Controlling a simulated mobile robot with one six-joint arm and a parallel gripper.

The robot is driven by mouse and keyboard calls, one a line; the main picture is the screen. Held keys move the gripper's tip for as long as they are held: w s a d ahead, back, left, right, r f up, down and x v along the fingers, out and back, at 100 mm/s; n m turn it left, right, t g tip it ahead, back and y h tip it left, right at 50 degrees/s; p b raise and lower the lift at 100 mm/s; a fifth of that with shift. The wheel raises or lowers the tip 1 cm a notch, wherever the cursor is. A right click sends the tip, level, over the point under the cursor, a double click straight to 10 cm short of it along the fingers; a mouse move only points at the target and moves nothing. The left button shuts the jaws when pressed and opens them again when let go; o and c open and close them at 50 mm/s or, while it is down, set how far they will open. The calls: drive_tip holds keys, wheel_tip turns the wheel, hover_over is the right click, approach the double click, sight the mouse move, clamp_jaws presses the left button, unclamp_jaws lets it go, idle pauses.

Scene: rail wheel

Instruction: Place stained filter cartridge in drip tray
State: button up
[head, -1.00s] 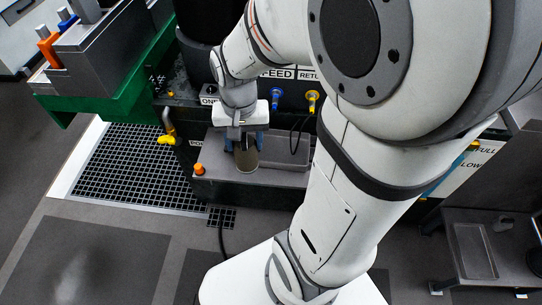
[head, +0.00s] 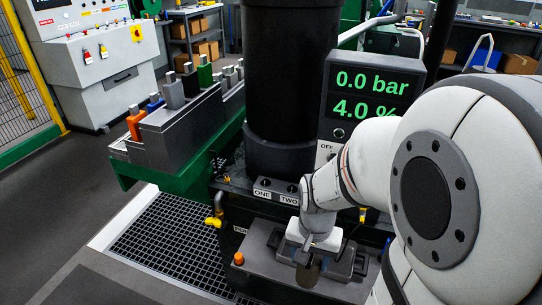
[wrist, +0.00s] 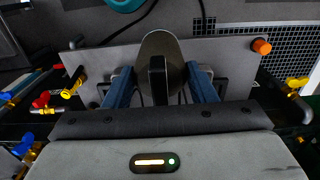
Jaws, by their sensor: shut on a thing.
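My gripper (head: 310,258) is shut on the filter cartridge (head: 308,276), a round, brownish-grey piece hanging below the fingers. In the wrist view the cartridge (wrist: 160,48) sits between the two blue fingers, with a dark handle block facing the camera. A grey tray-like shelf (head: 262,262) at the machine's front lies beneath and around the gripper; it also shows in the wrist view (wrist: 228,52). I take it for the drip tray. Part of it is hidden by my arm, and I cannot tell whether the cartridge touches it.
An orange knob (head: 239,258) stands at the shelf's left end. A yellow valve (head: 214,221) is further left, above a floor grating (head: 165,245). A black column (head: 290,80) rises behind. A display (head: 370,95) reads 0.0 bar and 4.0 %. Several coloured blocks stand on the left bench (head: 185,125).

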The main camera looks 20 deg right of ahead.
drive_tip(key=w+d+p, duration=0.2)
drive_tip(key=w+d, duration=0.6)
drive_tip(key=w, duration=0.3)
wheel_tip(320, 180, down, 7)
drive_tip(key=shift+f, duration=0.1)
drive_tip(key=shift+f+b, duration=0.15)
drive_tip(key=shift+b, duration=0.15)
drive_tip(key=o, duration=1.3)
drive_tip(key=shift+o, duration=0.2)
